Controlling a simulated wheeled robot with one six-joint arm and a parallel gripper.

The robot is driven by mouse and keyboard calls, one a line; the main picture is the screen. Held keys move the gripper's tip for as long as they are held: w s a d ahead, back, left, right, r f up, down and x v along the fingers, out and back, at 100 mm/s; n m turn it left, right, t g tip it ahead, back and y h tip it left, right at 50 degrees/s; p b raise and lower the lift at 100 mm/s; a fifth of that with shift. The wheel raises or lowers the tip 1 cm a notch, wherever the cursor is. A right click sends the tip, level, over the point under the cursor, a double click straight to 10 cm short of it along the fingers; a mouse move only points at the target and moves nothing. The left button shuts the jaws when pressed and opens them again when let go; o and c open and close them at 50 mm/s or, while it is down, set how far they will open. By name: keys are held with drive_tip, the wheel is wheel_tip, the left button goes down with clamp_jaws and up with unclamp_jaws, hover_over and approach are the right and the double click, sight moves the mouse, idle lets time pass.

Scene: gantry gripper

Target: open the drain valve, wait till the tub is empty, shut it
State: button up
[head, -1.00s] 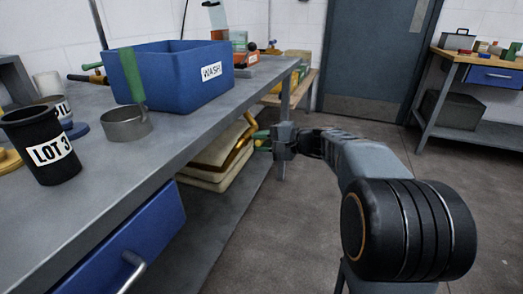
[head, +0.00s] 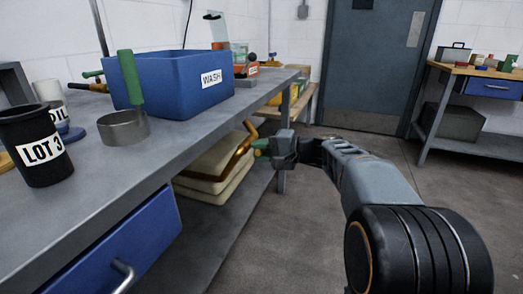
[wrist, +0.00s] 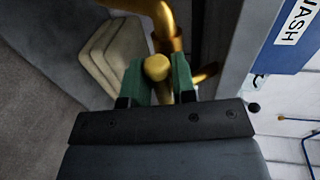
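The blue tub (head: 165,85) labelled WASH stands on the grey bench. Its inside floor is hidden, so I cannot tell its water level. A brass drain pipe (head: 238,150) bends below the bench edge; it also shows in the wrist view (wrist: 174,20). The drain valve's brass handle (wrist: 157,68) sits between the green fingers of my gripper (wrist: 158,78). The fingers appear to touch it on both sides, shut on it. In the head view my gripper (head: 264,148) is beside the pipe, under the bench edge. Whether the valve is open is unclear.
A black LOT 3 cup (head: 36,140) and a metal ring with a green handle (head: 124,128) stand on the bench. Pale folded stacks (head: 215,170) lie on the lower shelf. A blue drawer (head: 115,245) is at the front. Floor to the right is clear.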

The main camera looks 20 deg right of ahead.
drive_tip(key=shift+o, duration=1.4)
drive_tip(key=p+v, duration=0.4)
drive_tip(key=v, duration=1)
drive_tip(key=shift+a, duration=0.1)
drive_tip(key=s+a+r+n+g+h+p, duration=0.2)
drive_tip(key=s+a+r+g+h+p, duration=0.55)
drive_tip(key=p, duration=1.15)
drive_tip(key=s+a+r+n+t+h+p, duration=0.1)
drive_tip(key=s+r+n+h+p, duration=0.1)
drive_tip(key=r+p, duration=0.5)
drive_tip(key=s+a+r+n+t+h+p, duration=0.1)
drive_tip(key=s+r+n+h+p, duration=0.2)
drive_tip(key=r+p, duration=0.4)
drive_tip(key=shift+s+a+r+p, duration=0.2)
drive_tip(key=shift+s+p, duration=0.6)
drive_tip(key=shift+p, duration=2)
